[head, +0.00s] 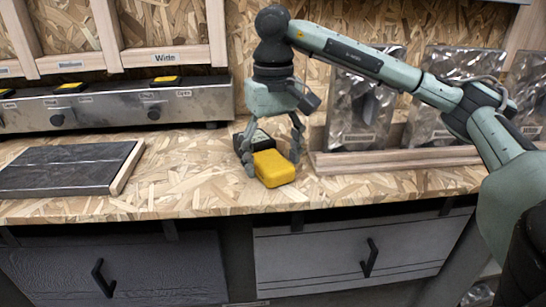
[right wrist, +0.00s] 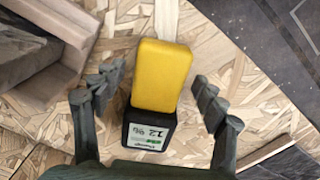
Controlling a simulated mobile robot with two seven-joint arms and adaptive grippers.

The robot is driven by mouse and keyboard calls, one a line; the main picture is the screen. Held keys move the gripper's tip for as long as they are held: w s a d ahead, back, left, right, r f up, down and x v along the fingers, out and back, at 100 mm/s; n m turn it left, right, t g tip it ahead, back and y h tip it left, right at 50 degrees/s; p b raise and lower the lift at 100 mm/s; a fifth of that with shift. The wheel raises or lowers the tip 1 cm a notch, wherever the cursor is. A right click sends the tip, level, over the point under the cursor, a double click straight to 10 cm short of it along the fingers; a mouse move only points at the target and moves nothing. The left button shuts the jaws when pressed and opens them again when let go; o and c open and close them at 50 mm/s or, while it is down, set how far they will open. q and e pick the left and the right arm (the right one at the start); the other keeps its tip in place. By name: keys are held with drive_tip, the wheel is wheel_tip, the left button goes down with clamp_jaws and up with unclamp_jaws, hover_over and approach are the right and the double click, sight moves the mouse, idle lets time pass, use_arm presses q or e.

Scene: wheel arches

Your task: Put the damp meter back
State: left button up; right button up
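The damp meter, a yellow block (head: 274,169) with a black end, lies on the chipboard worktop near the middle of the head view. In the right wrist view its yellow part (right wrist: 162,75) points away, and its black end (right wrist: 150,128) bears a small display that seems to read 12 %. My right gripper (head: 271,157) is low over the meter, pointing down, with one finger on each side. In the right wrist view the fingers (right wrist: 157,87) are apart, with gaps between them and the meter. My left gripper is not in view.
A metal rail (head: 110,108) with knobs and several yellow-and-black items runs along the back left. A dark slab (head: 65,168) lies on the left. Crumpled metal panels (head: 358,110) stand in a wooden rack (head: 400,160) on the right. Drawers (head: 350,250) are below.

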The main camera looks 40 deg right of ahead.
drive_tip(key=shift+r, duration=0.3)
wheel_tip(320, 180, up, 5)
drive_tip(key=shift+r+p, duration=0.1)
drive_tip(key=shift+p, duration=0.25)
use_arm(q)
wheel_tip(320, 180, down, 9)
drive_tip(key=p, duration=0.3)
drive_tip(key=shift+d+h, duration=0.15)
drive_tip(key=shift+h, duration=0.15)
use_arm(e)
wheel_tip(320, 180, up, 6)
drive_tip(key=shift+s+r, duration=0.15)
drive_tip(key=shift+r, duration=0.05)
